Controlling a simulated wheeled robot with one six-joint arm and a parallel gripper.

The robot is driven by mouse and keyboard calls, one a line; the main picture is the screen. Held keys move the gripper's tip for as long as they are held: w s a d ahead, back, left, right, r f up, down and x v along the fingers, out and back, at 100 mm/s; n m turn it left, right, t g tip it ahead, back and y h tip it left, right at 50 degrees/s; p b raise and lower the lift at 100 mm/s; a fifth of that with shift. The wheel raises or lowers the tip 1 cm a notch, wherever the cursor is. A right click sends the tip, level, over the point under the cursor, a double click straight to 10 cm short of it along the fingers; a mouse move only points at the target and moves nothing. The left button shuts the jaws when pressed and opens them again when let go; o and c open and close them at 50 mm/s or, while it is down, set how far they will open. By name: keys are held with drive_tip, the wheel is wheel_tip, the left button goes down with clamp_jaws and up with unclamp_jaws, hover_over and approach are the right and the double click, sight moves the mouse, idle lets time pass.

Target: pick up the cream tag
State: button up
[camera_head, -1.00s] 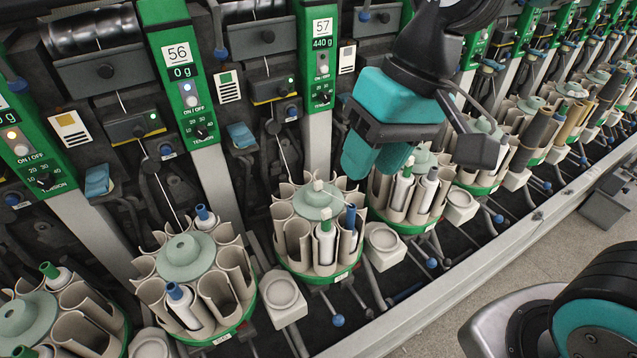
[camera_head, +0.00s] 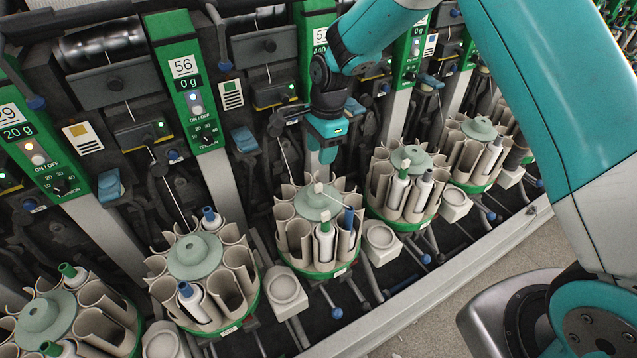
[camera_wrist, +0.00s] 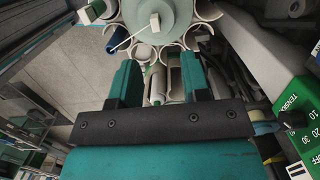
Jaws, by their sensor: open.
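A small cream tag (camera_head: 318,187) sits on the pale green hub (camera_head: 314,204) of the tube carousel under unit 57. My gripper (camera_head: 327,156) is just behind this carousel, near the machine face. In the wrist view my gripper (camera_wrist: 157,72) is open, its two teal fingers apart, with tubes beyond them and the tag farther off, not between them.
Similar carousels stand left (camera_head: 195,256) and right (camera_head: 408,160). A blue-topped bobbin (camera_head: 348,219) stands in the same carousel. Green control panels and dark levers crowd close behind my gripper. A pale rail (camera_head: 450,268) runs along the front, with open floor beyond.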

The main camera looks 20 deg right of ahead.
drive_tip(key=p, duration=0.1)
hover_over(319, 185)
drive_tip(key=f, duration=0.2)
drive_tip(key=w+f, duration=0.1)
drive_tip(key=f, duration=0.1)
drive_tip(key=shift+d+f, duration=0.15)
drive_tip(key=shift+f, duration=0.2)
drive_tip(key=shift+s+f+p, duration=0.25)
drive_tip(key=shift+f+p, duration=0.55)
drive_tip(key=shift+f, duration=0.55)
drive_tip(key=shift+s+f+p, duration=0.2)
drive_tip(key=shift+f+p, duration=0.6)
drive_tip(key=shift+f, duration=0.55)
drive_tip(key=c, duration=0.8)
